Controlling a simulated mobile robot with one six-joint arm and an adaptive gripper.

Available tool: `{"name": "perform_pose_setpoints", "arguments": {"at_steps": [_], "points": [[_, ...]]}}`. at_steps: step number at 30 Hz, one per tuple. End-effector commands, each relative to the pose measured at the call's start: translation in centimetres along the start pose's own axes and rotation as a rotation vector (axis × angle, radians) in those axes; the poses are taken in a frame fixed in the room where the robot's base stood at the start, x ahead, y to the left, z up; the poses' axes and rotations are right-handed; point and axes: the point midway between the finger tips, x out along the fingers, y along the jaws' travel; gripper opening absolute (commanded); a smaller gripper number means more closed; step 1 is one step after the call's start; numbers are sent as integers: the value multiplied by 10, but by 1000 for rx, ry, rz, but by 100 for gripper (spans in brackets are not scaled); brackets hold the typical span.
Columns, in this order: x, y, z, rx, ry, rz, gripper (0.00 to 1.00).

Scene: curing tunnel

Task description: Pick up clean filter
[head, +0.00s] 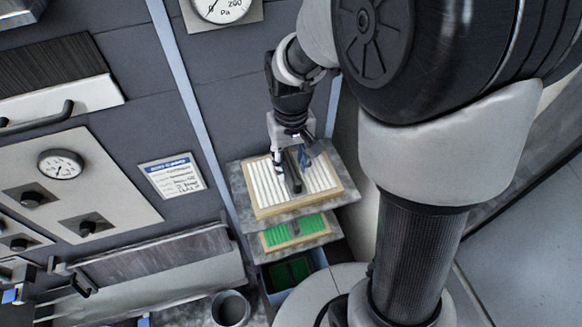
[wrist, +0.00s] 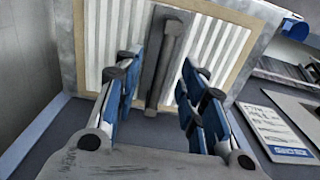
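The clean filter (head: 265,188), with white pleats, a tan frame and a dark grey bar handle (head: 293,178) across its middle, lies on the upper grey shelf (head: 348,189). My gripper (head: 291,160) is just above it, pointing down. In the wrist view the filter (wrist: 222,42) fills the upper middle. The two blue-padded fingers of my gripper (wrist: 160,66) are spread, one on each side of the bar handle (wrist: 166,58), with gaps showing on both sides. Nothing is held.
A green filter (head: 295,230) in a tan frame lies on the shelf below, and dark green ones (head: 288,273) sit in a bin at the bottom. A panel with gauges and knobs (head: 75,185) and a label card (head: 172,175) are at left. A grey cup (head: 231,308) stands below.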

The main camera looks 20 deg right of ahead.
Motion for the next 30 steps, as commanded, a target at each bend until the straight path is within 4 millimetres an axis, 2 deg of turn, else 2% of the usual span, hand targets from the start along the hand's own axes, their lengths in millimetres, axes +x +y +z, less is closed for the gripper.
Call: {"name": "perform_pose_setpoints", "arguments": {"at_steps": [7, 30], "points": [[0, 0, 0, 0, 0, 0, 37], [0, 0, 0, 0, 1, 0, 12]]}}
